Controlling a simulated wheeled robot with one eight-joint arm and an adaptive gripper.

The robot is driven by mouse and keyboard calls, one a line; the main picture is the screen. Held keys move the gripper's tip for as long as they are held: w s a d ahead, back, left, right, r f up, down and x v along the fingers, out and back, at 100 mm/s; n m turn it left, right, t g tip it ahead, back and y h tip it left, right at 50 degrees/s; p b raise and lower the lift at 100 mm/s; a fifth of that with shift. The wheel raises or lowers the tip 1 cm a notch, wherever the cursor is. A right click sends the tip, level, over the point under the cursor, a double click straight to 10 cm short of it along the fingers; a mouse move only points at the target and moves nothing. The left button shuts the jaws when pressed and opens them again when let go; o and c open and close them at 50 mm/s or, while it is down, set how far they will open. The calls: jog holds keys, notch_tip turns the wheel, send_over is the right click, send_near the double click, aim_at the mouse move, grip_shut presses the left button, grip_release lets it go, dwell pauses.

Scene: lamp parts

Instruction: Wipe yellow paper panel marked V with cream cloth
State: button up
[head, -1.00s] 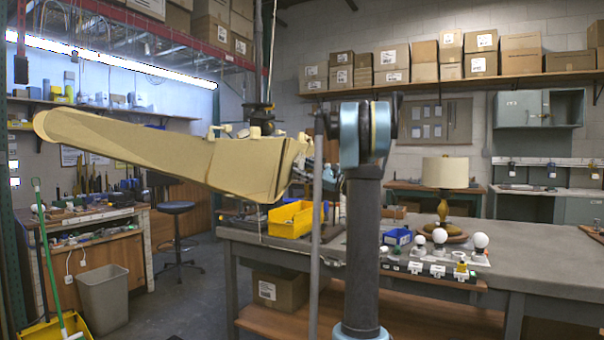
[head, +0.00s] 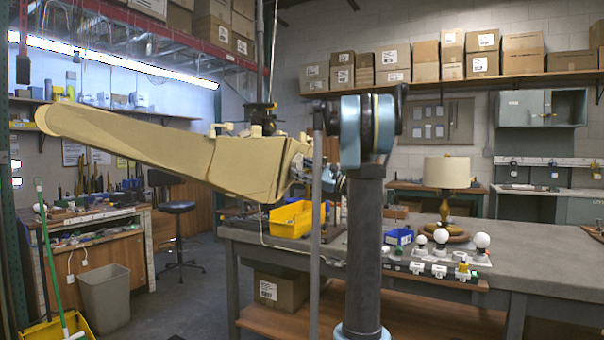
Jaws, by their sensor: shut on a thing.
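A lamp with a cream-beige shade (head: 447,173) and a yellowish stem (head: 444,212) stands on the grey workbench (head: 400,226), right of my arm column. I can read no V on its shade, and I cannot pick out a yellow paper panel marked V anywhere. No cream cloth can be told apart.
On the bench are a yellow bin (head: 291,219), a small blue bin (head: 398,237) and white bulbs (head: 441,236) in holders near the front edge. A grey waste bin (head: 103,299) and a stool (head: 178,207) stand at left. Open floor lies between.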

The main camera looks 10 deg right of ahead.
jog(key=shift+v, duration=3)
jog(key=shift+d, duration=0.1)
jog(key=shift+v, duration=1.45)
